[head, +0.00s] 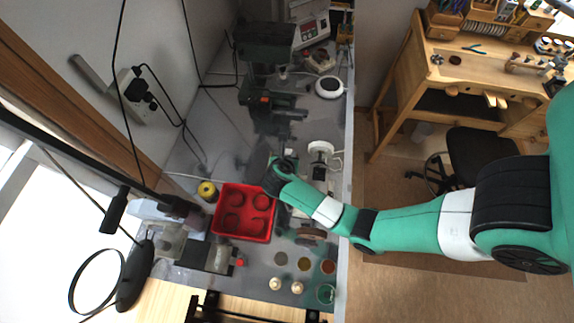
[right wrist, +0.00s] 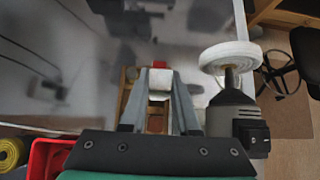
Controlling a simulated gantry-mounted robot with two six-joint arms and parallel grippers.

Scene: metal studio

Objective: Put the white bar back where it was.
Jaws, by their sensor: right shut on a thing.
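My right gripper (head: 272,160) reaches in from the right over the grey bench, just beyond the red tray (head: 217,233). In the right wrist view its two fingers (right wrist: 159,84) are shut on the white bar (right wrist: 160,79), which shows as a small pale block between the fingertips. The bar is held clear of the bench, as far as I can tell. In the head view I cannot make the bar out at the gripper. My left gripper is in neither view.
A polishing machine with a white wheel (right wrist: 230,57) stands close right of the gripper in the wrist view. A dark green machine (head: 265,100) stands beyond it. A yellow roll (head: 207,190) sits left of the tray. Small round pots (head: 304,264) stand near the front.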

